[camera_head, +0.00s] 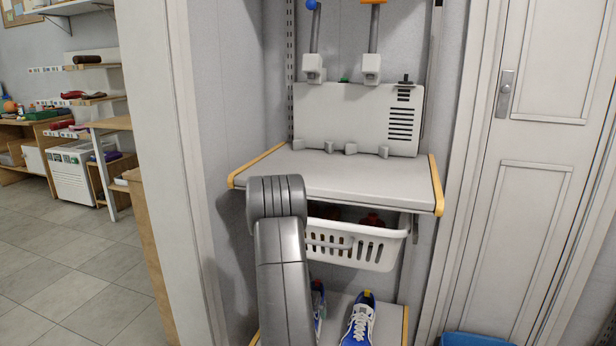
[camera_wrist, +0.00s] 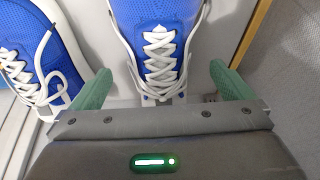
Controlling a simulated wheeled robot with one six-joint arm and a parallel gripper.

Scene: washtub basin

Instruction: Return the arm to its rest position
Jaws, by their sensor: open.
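My gripper (camera_wrist: 160,70) shows in the wrist view with its two green fingers wide apart and nothing gripped. A blue shoe with white laces (camera_wrist: 158,45) lies beyond and between the fingertips; I cannot tell how far below them it is. A second blue shoe (camera_wrist: 42,70) lies to its left. In the head view my grey arm (camera_head: 280,260) reaches down in front of the shelves, and the gripper itself is hidden. The right shoe (camera_head: 358,322) stands on the lower shelf; the other shoe (camera_head: 319,305) is partly hidden by my arm.
The upper shelf (camera_head: 350,177) with yellow edges overhangs the area. A white basket (camera_head: 365,247) hangs beneath it, close to my arm. A grey door (camera_head: 550,150) is at right and a wall post (camera_head: 175,150) at left. Open tiled floor (camera_head: 70,290) lies at far left.

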